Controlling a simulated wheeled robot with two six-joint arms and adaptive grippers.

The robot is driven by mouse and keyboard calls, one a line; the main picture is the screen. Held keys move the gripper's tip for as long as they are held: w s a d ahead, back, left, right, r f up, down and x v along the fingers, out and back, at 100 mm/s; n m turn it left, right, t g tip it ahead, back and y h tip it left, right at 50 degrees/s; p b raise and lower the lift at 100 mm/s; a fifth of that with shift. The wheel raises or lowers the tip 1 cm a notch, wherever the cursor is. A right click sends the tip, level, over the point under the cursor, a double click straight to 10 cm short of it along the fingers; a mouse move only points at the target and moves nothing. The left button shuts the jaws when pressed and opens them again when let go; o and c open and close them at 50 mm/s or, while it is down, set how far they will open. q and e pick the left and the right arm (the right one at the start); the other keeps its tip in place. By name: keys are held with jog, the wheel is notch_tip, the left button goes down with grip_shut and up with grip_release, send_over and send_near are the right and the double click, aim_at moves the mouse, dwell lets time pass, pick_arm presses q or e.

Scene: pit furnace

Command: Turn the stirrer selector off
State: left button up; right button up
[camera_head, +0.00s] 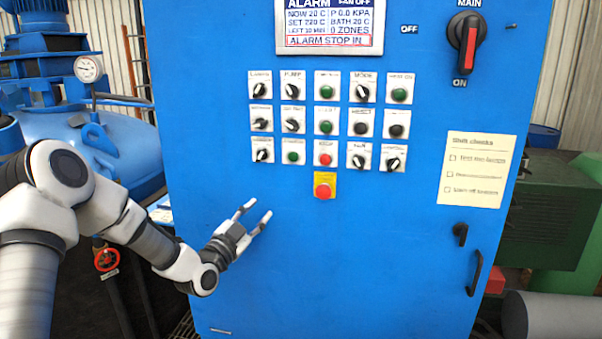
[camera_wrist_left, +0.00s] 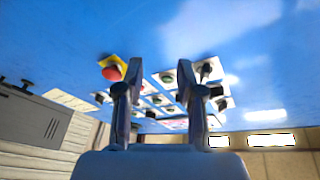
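The blue control panel (camera_head: 350,240) carries three rows of small selectors and push buttons on white plates. Several are black selectors, such as the pump selector (camera_head: 292,91) and the mode selector (camera_head: 362,92). Many labels are too blurred to read, so I cannot tell which one is the stirrer selector. My left gripper (camera_head: 258,210) is open and empty, below the lower left of the rows. In the left wrist view its two fingers (camera_wrist_left: 155,82) stand apart, with a black selector (camera_wrist_left: 205,73) beyond the right finger and buttons partly hidden behind. My right gripper is not in view.
A red emergency stop (camera_head: 324,191) on a yellow plate sits under the rows, up and right of my left gripper. A large main switch (camera_head: 467,45), a paper checklist (camera_head: 475,170) and a door handle (camera_head: 474,273) are further right. The lower panel is bare.

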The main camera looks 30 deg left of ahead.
pick_arm(q)
notch_tip(320, 180, up, 6)
jog(key=a+f+n+y, duration=0.1)
jog(key=a, duration=0.1)
jog(key=t+p, duration=0.1)
jog(key=t, duration=0.1)
send_near(259, 158)
notch_tip(259, 158, up, 2)
jog(key=w, duration=0.2)
jog(key=shift+g+y, duration=0.3)
jog(key=x, duration=0.2)
jog(key=p+x, duration=0.1)
jog(key=x, duration=0.1)
jog(key=f+p+x, duration=0.1)
jog(key=x, duration=0.1)
jog(key=shift+w+d+r, duration=0.15)
jog(key=shift+w, duration=0.35)
jog(key=shift+s+r, duration=0.2)
jog(key=shift+s, duration=0.05)
jog(key=shift+w+f, duration=0.1)
jog(key=shift+w, duration=0.05)
grip_shut()
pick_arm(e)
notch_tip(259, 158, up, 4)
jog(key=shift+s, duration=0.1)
